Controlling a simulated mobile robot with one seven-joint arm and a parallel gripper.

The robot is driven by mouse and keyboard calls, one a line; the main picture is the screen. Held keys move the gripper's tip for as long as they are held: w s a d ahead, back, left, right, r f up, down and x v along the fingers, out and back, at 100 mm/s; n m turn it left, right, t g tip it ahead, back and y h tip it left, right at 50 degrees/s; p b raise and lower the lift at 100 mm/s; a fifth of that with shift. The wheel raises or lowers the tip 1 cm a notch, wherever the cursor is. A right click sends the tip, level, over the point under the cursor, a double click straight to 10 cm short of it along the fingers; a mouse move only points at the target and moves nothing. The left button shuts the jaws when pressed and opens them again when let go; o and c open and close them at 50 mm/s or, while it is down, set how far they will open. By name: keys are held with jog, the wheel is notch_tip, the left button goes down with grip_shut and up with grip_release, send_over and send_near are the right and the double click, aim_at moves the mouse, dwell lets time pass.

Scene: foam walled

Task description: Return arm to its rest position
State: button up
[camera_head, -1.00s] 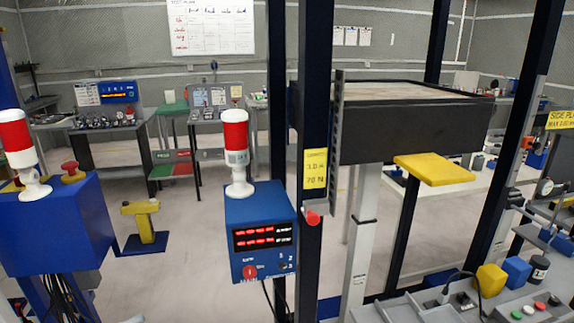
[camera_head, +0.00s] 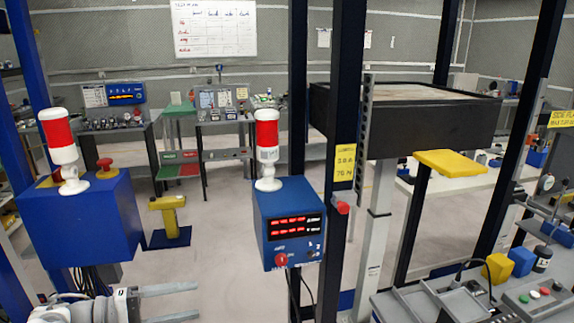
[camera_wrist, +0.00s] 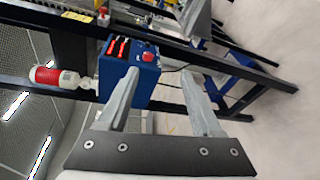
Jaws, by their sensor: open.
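My gripper (camera_head: 198,301) shows at the bottom left of the head view, its two grey fingers apart and pointing right, with nothing between them. It is low in the picture, below the blue box with the red button and left of the display box. In the wrist view my gripper (camera_wrist: 160,76) is also open and empty. Beyond its fingers there is a blue control box (camera_wrist: 113,76) with a red display, apparently behind the left finger. The rest of my arm is mostly out of view.
The blue display box (camera_head: 288,238) carries a red-and-white lamp (camera_head: 267,140). A blue button box (camera_head: 78,222) stands at left, with a yellow stand (camera_head: 167,213) beside it. Dark posts and a black raised platform (camera_head: 400,128) stand right of centre. A grey bench (camera_head: 420,305) fills the lower right.

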jog(key=w+d+r+m+g+y+p, duration=0.1)
jog(key=d+r+m+g+y, duration=0.25)
jog(key=d, duration=0.75)
jog(key=d+r+n+g+y, duration=0.1)
jog(key=d+r+g+y, duration=0.4)
jog(key=d, duration=0.6)
jog(key=s+d+r+m+t+y+p, duration=0.1)
jog(key=s+d+r+m+t+y, duration=0.1)
jog(key=s+d, duration=0.4)
jog(key=s+d+r+m+t+y+p, duration=0.1)
jog(key=s+d+r+m+t+y, duration=0.2)
jog(key=s, duration=0.7)
jog(key=shift+s+d+r+t+y, duration=0.2)
jog(key=shift+d+r+t+y, duration=0.35)
jog(key=shift+d+r+t, duration=0.85)
jog(key=shift+d+f+g, duration=0.25)
jog(key=shift+d+f, duration=0.05)
jog(key=shift+f, duration=0.1)
